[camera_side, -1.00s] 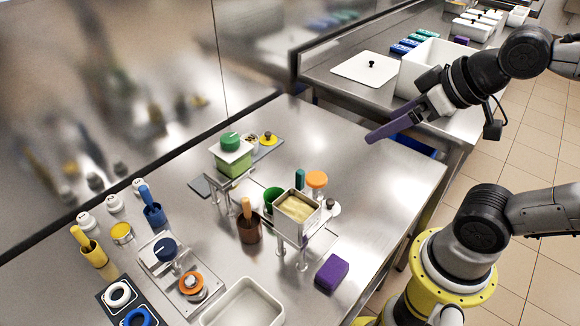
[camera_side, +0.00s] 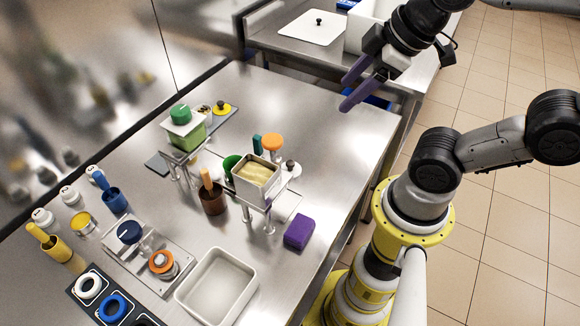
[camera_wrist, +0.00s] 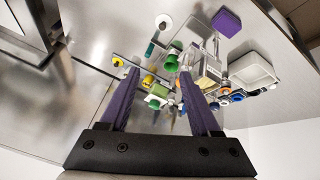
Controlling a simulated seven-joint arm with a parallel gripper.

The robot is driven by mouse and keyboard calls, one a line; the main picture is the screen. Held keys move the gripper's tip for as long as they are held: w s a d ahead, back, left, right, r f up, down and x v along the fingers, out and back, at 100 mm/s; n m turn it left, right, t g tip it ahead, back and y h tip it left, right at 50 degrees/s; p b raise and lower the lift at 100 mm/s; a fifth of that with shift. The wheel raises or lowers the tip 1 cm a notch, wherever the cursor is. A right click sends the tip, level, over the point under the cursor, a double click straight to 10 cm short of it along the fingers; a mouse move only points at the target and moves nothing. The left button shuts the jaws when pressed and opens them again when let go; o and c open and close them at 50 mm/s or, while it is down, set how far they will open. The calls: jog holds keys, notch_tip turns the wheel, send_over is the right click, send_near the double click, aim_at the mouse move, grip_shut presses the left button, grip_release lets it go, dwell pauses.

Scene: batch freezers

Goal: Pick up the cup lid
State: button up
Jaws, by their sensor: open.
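Several lid-like pieces stand on the steel table, and I cannot tell for certain which is the cup lid. In the side view a green round cap (camera_side: 181,113) tops a clear container with green contents (camera_side: 190,132). An orange round top (camera_side: 272,142) sits behind the metal pan (camera_side: 256,172). A small yellow lid with a dark knob (camera_side: 221,108) lies on a grey plate at the back. My gripper (camera_side: 344,95) is open and empty, high above the table's right end. In the wrist view its purple fingers (camera_wrist: 158,75) are apart, with the table items beyond them.
A purple block (camera_side: 299,232) lies near the front edge. A white tray (camera_side: 217,288) stands at the front. Yellow (camera_side: 55,245) and blue (camera_side: 115,200) holders with handled tools stand at left. A second counter with a white lid (camera_side: 312,27) is behind. The table's right end is clear.

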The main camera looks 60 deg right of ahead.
jog(key=w+f+n+g, duration=0.2)
jog(key=w+f+n, duration=0.1)
jog(key=w+n, duration=0.55)
jog(key=n+g, duration=0.4)
jog(key=n, duration=0.1)
send_over(290, 163)
notch_tip(290, 163, down, 9)
jog(key=shift+m, duration=0.25)
jog(key=f, duration=0.9)
jog(key=shift+s+a+f, duration=0.1)
jog(key=shift+s+a, duration=0.05)
jog(key=shift+s, duration=0.25)
jog(key=shift+w+d+f, duration=0.15)
jog(key=shift+w+f, duration=0.05)
jog(key=shift+f, duration=1.15)
jog(key=shift+w+d+f, duration=0.1)
jog(key=shift+w+f, duration=0.1)
jog(key=shift+f, duration=1.1)
grip_shut()
